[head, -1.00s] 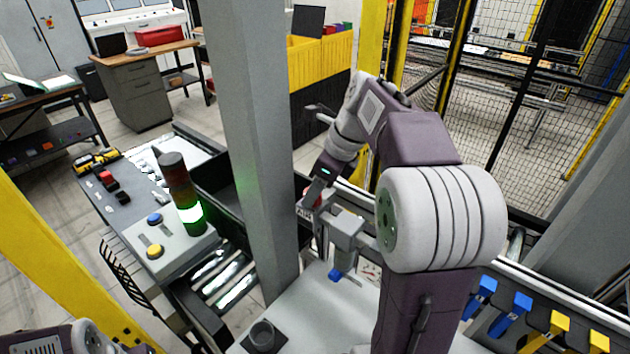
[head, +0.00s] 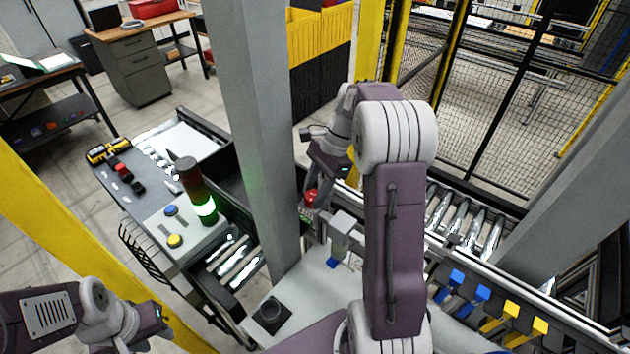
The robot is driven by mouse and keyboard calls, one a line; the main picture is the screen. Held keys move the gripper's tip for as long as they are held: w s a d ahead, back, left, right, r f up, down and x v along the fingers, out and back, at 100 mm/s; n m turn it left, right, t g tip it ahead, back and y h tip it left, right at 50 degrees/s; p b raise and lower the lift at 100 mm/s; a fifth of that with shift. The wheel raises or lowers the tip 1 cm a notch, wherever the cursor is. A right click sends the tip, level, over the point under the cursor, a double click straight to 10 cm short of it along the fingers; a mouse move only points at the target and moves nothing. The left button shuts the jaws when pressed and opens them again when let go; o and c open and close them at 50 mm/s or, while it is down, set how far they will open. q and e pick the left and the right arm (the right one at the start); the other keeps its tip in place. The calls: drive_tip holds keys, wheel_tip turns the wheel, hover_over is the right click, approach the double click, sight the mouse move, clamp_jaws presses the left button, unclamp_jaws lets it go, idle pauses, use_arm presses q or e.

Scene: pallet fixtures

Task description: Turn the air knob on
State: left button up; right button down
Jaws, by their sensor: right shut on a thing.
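The red air knob (head: 310,196) shows beside the grey post, above a small label plate with lettering. My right gripper (head: 316,203) reaches down to it from the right arm and is shut on it. The fingers and arm hide part of the knob, so its exact turn angle is hard to read. My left gripper (head: 163,332) is at the lower left, far from the knob. Its fingertips are too small and dark to tell whether they are open.
A grey post (head: 258,130) stands just left of the knob. A grey fitting with a blue tip (head: 333,262) sits just below right. A signal light (head: 197,190) glows green on the left bench. Blue and yellow levers (head: 473,297) line the right rail.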

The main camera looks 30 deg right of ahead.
drive_tip(key=n+g+p, duration=0.1)
drive_tip(key=n+p, duration=0.1)
drive_tip(key=shift+r+n+p, duration=0.15)
drive_tip(key=shift+n+p, duration=0.15)
drive_tip(key=shift+n, duration=0.1)
drive_tip(key=shift+w+n+g+p, duration=0.1)
drive_tip(key=shift+n+g+p, duration=0.2)
drive_tip(key=shift+n+p, duration=0.25)
drive_tip(key=shift+h, duration=0.3)
drive_tip(key=c, duration=0.9)
unclamp_jaws()
